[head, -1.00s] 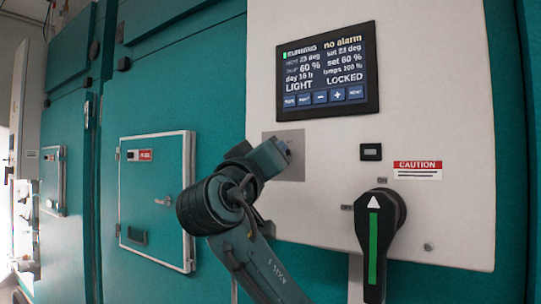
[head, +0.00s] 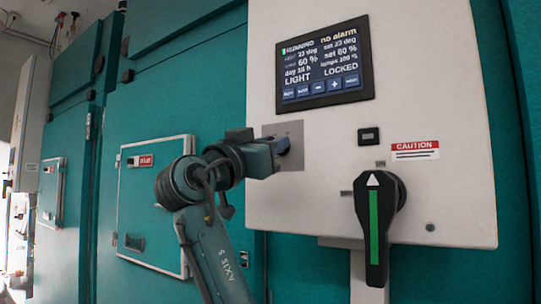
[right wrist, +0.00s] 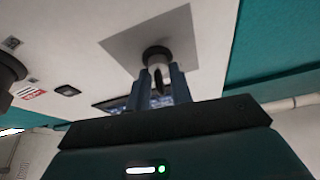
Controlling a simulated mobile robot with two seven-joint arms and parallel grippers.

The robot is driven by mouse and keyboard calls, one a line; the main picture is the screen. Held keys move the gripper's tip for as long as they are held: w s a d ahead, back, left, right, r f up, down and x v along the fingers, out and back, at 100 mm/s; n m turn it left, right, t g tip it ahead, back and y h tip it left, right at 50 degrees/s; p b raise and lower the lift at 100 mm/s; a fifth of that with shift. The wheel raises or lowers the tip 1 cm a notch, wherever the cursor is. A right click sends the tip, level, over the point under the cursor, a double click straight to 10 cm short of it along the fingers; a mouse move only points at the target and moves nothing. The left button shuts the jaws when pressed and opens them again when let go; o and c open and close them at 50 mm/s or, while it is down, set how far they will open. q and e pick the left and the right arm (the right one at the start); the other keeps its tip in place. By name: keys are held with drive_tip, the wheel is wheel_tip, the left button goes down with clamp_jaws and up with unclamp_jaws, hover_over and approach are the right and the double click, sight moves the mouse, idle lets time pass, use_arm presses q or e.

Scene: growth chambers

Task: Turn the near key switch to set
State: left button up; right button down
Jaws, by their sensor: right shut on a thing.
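The near key switch is on a square grey plate (head: 296,165) on the white control panel. The right wrist view shows its dark round barrel (right wrist: 157,54) and the dark key (right wrist: 158,80) in it. My right gripper (head: 284,146) is at the plate and hides the switch in the head view. In the right wrist view its two fingers (right wrist: 162,82) are shut on the key, one on each side. The screen (head: 324,65) above reads LOCKED, RUNNING and no alarm. My left gripper is not in view.
A large black rotary handle (head: 381,215) with a green stripe stands out to the lower right of the switch. A small dark indicator (head: 369,137) and a caution label (head: 415,150) are above it. A teal chamber door (head: 150,215) is at the left.

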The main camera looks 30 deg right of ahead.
drive_tip(key=m+g, duration=0.1)
drive_tip(key=m, duration=0.2)
drive_tip(key=shift+g, duration=0.4)
drive_tip(key=shift+m+g, duration=0.6)
drive_tip(key=shift+m, duration=1)
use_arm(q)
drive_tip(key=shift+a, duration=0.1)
use_arm(e)
drive_tip(key=c, duration=1.6)
unclamp_jaws()
